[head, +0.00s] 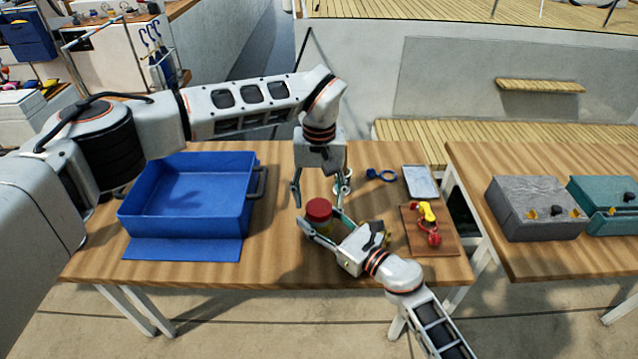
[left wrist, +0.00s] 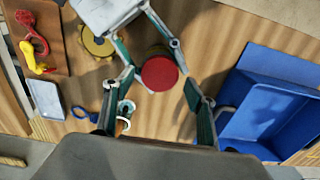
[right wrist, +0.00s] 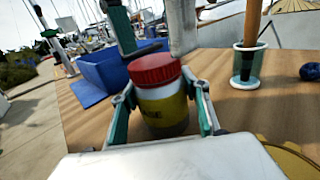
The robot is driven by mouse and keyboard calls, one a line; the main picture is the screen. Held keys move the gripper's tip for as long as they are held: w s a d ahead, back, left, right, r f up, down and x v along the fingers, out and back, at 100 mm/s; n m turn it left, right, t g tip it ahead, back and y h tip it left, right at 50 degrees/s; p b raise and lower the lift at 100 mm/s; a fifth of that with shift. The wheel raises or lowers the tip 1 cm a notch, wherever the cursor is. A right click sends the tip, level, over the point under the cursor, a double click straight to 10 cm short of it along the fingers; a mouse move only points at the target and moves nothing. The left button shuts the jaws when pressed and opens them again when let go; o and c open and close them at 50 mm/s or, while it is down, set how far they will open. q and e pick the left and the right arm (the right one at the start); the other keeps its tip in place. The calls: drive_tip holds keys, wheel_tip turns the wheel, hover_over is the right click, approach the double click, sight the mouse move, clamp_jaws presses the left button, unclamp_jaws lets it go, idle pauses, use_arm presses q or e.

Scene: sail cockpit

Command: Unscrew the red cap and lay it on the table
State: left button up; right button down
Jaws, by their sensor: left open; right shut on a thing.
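A jar with a yellow label (right wrist: 163,112) stands upright on the wooden table. Its red cap (head: 319,208) sits on top, also seen in the left wrist view (left wrist: 159,73) and the right wrist view (right wrist: 154,69). My right gripper (right wrist: 160,105) is shut on the jar's body, one finger on each side below the cap. My left gripper (head: 320,190) points down, open and empty, just above and behind the cap. In the left wrist view its fingers stand apart, with the cap beyond their tips. Most of the jar is hidden in the head view.
A blue bin (head: 247,218) stands left of the jar. A blue ring-shaped item (head: 380,175), a grey tray (head: 421,181) and a board (head: 442,242) with red and yellow pieces lie right. Bare table lies between bin and jar.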

use_arm(q)
drive_tip(key=shift+f, duration=0.95)
drive_tip(key=c, duration=1.2)
drive_tip(key=shift+o, duration=0.2)
